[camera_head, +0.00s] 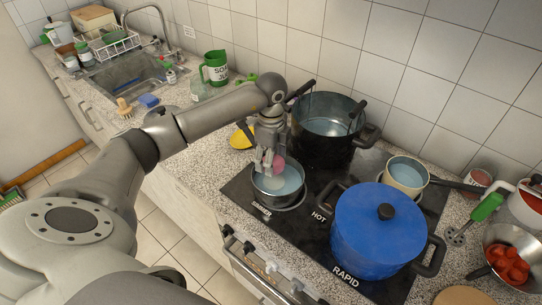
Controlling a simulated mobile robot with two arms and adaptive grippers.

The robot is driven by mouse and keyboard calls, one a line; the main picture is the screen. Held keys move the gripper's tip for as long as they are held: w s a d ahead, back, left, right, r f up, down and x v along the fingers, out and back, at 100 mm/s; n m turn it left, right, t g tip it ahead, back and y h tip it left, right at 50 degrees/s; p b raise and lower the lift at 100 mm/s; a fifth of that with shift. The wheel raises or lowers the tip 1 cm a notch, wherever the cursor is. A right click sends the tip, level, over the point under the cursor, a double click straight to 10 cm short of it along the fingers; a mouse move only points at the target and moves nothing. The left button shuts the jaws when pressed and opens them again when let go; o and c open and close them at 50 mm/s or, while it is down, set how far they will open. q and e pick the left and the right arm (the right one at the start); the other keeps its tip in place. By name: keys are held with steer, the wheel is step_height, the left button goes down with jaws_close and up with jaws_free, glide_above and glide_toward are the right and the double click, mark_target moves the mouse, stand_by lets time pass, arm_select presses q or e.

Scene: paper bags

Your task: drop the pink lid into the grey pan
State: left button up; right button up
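My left gripper (268,160) points down over the small grey pan (297,201) on the front left of the hob. A round pink thing, which looks like the pink lid (279,163), shows at its fingertips, partly hidden by the fingers. The lid appears held between them, above the pan's pale blue inside. A pale round patch shows in the pan below the fingers; I cannot tell if it is a reflection. My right gripper is out of view.
A large blue lidded pot (378,232) stands right of the pan. A big dark pot (328,125) stands behind it, and a small cream saucepan (406,174) at the back right. A yellow dish (241,139) and green mug (216,68) are left of the hob.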

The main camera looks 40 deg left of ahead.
arm_select(q)
steer(key=o, duration=0.7)
steer(key=shift+o, duration=0.4)
step_height(320, 180, up, 12)
stand_by(0.4)
